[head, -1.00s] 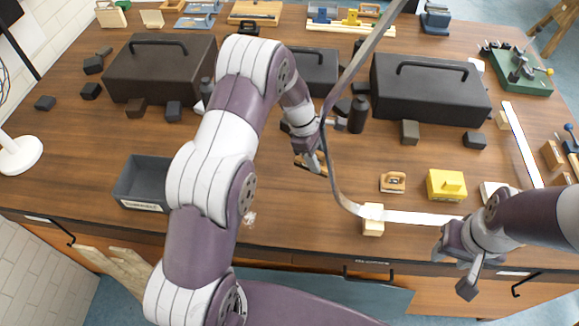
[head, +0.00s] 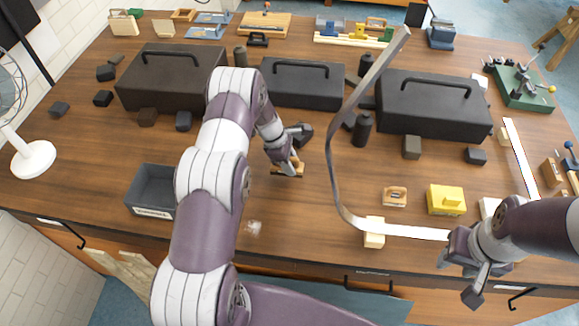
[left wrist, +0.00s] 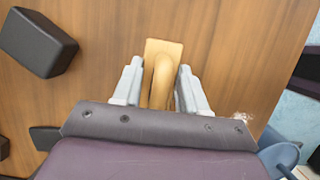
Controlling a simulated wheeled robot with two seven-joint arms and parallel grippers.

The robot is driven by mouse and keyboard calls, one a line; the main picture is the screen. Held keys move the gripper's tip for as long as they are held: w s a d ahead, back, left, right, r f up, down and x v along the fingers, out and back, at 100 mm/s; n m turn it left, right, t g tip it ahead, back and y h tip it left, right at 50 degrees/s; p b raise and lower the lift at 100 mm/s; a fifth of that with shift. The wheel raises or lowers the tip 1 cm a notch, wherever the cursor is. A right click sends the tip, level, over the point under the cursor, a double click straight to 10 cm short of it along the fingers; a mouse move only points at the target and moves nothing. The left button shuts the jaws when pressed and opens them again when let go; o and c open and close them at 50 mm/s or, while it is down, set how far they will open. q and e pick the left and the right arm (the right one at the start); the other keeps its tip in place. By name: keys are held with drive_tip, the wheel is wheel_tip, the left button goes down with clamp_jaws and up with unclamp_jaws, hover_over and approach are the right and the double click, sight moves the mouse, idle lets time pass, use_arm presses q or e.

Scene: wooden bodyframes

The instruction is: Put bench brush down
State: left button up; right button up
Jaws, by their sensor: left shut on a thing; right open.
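The bench brush is a pale wooden piece with a rounded handle (left wrist: 162,72), seen between the fingers in the left wrist view. In the head view it is a small tan piece (head: 290,171) low over the middle of the table, partly hidden by the gripper. I cannot tell whether it touches the tabletop. My left gripper (head: 292,163) is shut on it; its two grey fingers (left wrist: 158,88) flank the handle. My right gripper (head: 460,283) is open and empty at the table's front right edge.
A grey open bin (head: 133,200) stands to the left. Dark toolboxes (head: 300,95) line the back, with several dark blocks around. A curved metal strip (head: 338,150) rises right of my left gripper. A yellow block (head: 446,200) lies right. The tabletop around the brush is mostly clear.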

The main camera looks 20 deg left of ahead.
use_arm(q)
wheel_tip(320, 180, down, 4)
drive_tip(key=shift+r+p, duration=0.15)
drive_tip(key=shift+p, duration=0.9)
drive_tip(key=shift+w+f, duration=0.1)
drive_tip(key=shift+f, duration=0.15)
drive_tip(key=shift+f+b, duration=0.15)
drive_tip(key=shift+b, duration=0.15)
drive_tip(key=o, duration=0.8)
drive_tip(key=shift+c, duration=0.2)
drive_tip(key=o, duration=0.4)
